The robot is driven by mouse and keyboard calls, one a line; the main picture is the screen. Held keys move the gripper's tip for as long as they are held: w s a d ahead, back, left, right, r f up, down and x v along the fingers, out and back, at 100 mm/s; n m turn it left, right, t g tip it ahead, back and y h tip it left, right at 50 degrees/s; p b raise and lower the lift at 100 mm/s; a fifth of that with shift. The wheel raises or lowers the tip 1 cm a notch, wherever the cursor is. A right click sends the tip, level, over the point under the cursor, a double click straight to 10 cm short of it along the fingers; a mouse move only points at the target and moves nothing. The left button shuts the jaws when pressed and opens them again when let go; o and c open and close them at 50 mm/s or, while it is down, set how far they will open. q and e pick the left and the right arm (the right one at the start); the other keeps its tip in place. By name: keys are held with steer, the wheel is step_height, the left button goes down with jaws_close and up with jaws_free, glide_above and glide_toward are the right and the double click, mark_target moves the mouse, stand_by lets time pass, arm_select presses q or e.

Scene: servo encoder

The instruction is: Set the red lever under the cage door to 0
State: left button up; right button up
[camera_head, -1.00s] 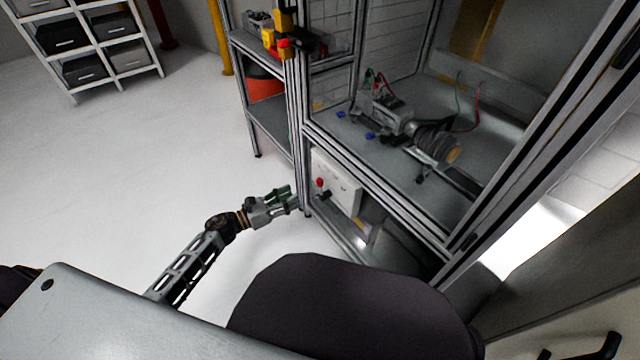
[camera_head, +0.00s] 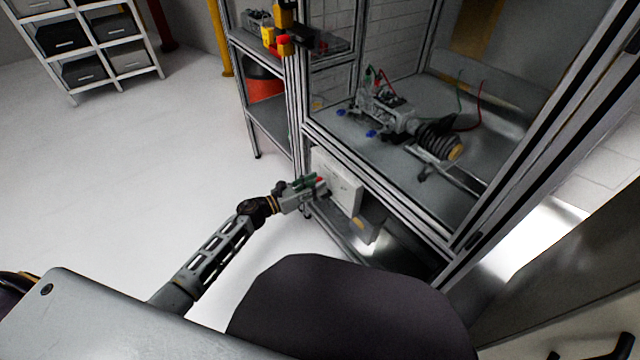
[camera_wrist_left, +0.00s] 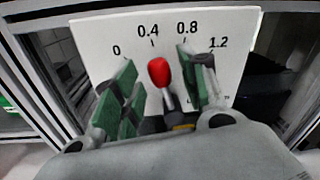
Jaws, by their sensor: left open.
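The red lever (camera_wrist_left: 159,72) stands in front of a white dial panel (camera_wrist_left: 95,38) marked 0, 0.4, 0.8 and 1.2. In the left wrist view its red knob points up near the 0.4 mark. My left gripper (camera_wrist_left: 155,62) is open, with its green-padded fingers on either side of the lever; a gap shows between the knob and each pad. In the head view the left gripper (camera_head: 316,184) is at the panel (camera_head: 341,185) under the cage, and the red knob (camera_head: 320,178) just shows by the fingers. My right gripper is not in view.
The cage frame (camera_head: 385,210) stands above and right of the panel, with a motor rig (camera_head: 400,120) on its deck. A side shelf (camera_head: 268,125) is behind the gripper. Open floor (camera_head: 150,150) lies to the left.

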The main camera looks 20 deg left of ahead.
arm_select(q)
steer(key=shift+x, duration=1.05)
jaws_close()
